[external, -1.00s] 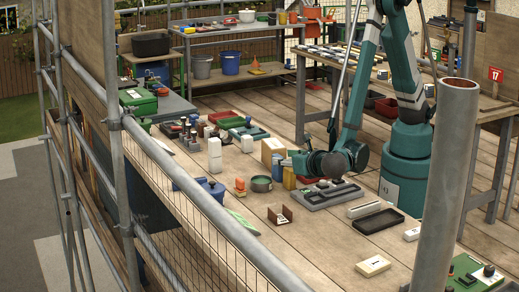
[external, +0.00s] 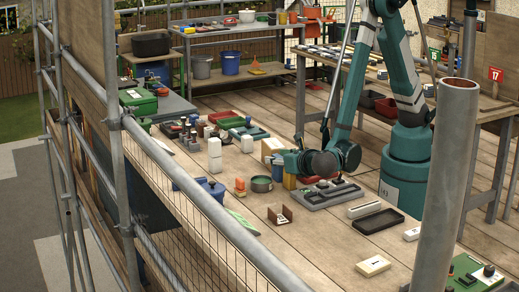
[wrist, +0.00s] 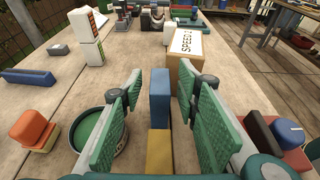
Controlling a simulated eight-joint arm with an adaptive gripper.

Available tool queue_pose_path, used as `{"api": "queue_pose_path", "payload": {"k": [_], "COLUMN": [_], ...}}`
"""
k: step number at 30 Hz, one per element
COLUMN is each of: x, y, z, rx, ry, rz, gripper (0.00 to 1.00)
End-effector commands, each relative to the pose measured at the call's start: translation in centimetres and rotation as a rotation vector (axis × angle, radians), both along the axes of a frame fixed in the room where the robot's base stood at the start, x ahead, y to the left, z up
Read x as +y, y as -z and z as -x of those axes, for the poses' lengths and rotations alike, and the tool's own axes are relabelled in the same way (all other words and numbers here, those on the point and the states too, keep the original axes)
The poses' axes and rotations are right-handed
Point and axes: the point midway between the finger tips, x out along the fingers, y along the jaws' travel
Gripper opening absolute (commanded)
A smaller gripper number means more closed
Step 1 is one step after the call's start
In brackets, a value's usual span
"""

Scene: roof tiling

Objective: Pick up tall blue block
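The tall blue block (wrist: 160,98) stands upright in the middle of the wrist view, with a yellow block (wrist: 158,150) right in front of it. My gripper (wrist: 155,88) is open. Its green padded fingers are on the left and right of the blue block, with visible gaps on both sides. In the external view my gripper is low over the deck, and the blue block is mostly hidden by it.
A cardboard box (wrist: 186,47) marked "SPEED 2" stands just behind the right finger. A round green tin (wrist: 98,135) is under the left finger. Stacked white blocks (wrist: 88,38) stand at the far left.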

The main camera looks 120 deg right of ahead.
Motion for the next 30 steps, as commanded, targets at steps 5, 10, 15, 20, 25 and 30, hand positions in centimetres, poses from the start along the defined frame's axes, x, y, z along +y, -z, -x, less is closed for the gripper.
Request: {"api": "queue_pose_path", "payload": {"k": [5, 10, 15, 20, 25, 30], "x": [0.02, 0.02, 0.03, 0.03, 0.03, 0.02], "y": [-0.01, -0.01, 0.00, 0.00, -0.01, -0.17], "z": [0.00, 0.01, 0.01, 0.01, 0.01, 0.01], "rx": [0.000, 0.000, 0.000, 0.000, 0.000, 0.000], "ry": [0.000, 0.000, 0.000, 0.000, 0.000, 0.000], "rz": [0.000, 0.000, 0.000, 0.000, 0.000, 0.000], "gripper": [0.32, 0.32, 0.18, 0.03, 0.03, 0.03]}}
